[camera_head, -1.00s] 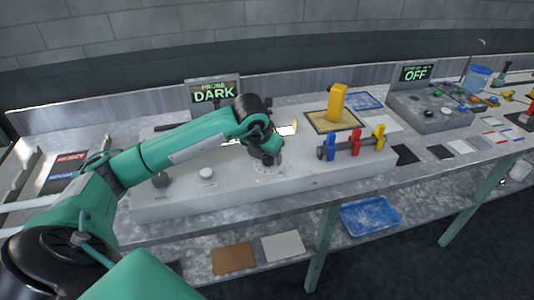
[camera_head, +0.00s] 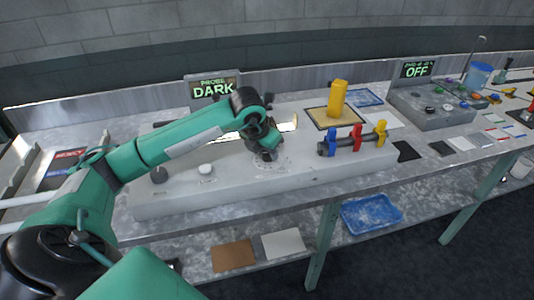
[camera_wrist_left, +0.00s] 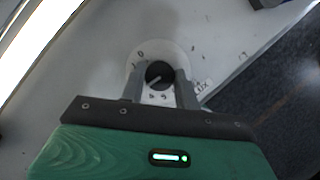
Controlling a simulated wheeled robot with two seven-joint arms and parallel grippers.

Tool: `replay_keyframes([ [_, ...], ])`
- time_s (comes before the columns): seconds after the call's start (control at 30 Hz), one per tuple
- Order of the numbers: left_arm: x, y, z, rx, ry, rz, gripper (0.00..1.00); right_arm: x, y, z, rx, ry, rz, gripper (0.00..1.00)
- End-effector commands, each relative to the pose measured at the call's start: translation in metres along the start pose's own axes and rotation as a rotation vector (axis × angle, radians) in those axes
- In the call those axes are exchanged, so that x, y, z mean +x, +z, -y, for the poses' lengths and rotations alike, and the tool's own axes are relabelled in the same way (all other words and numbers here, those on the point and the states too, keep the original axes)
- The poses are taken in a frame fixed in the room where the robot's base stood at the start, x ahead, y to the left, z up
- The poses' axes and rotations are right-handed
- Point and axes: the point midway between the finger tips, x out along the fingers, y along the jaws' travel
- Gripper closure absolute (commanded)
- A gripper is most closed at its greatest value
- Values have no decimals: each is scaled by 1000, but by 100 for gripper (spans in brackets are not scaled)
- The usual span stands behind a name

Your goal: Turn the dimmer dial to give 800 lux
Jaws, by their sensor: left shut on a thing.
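The dimmer dial (camera_wrist_left: 159,74) is a dark round knob on a pale disc with a printed scale and a LUX mark, seen in the left wrist view. My left gripper (camera_wrist_left: 160,88) has a finger on each side of the dial and is shut on it. In the head view my left gripper (camera_head: 265,154) reaches down onto the long grey panel (camera_head: 330,176) and hides most of the dial. The probe display (camera_head: 213,89) behind it reads DARK. My right gripper is not in view.
A dark knob (camera_head: 159,175) and a white knob (camera_head: 205,169) stand left of my gripper on the panel. A yellow post (camera_head: 338,98) and a rod with blue, red and yellow clamps (camera_head: 356,139) stand to the right. A bright lit strip (camera_wrist_left: 38,38) lies behind the dial.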

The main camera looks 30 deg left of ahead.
Motion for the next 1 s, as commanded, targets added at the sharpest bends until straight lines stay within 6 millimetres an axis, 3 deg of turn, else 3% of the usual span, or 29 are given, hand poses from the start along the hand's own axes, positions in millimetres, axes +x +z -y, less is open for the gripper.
replay_keyframes([
  [0.43, 2, 1, -4, 361, -148, 5, 91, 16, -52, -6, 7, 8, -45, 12],
  [0.7, 1, 2, -4, 584, -242, 4, 91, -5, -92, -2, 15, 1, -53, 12],
  [1.0, 0, 3, -5, 765, -316, 5, 91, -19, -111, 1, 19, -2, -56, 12],
])
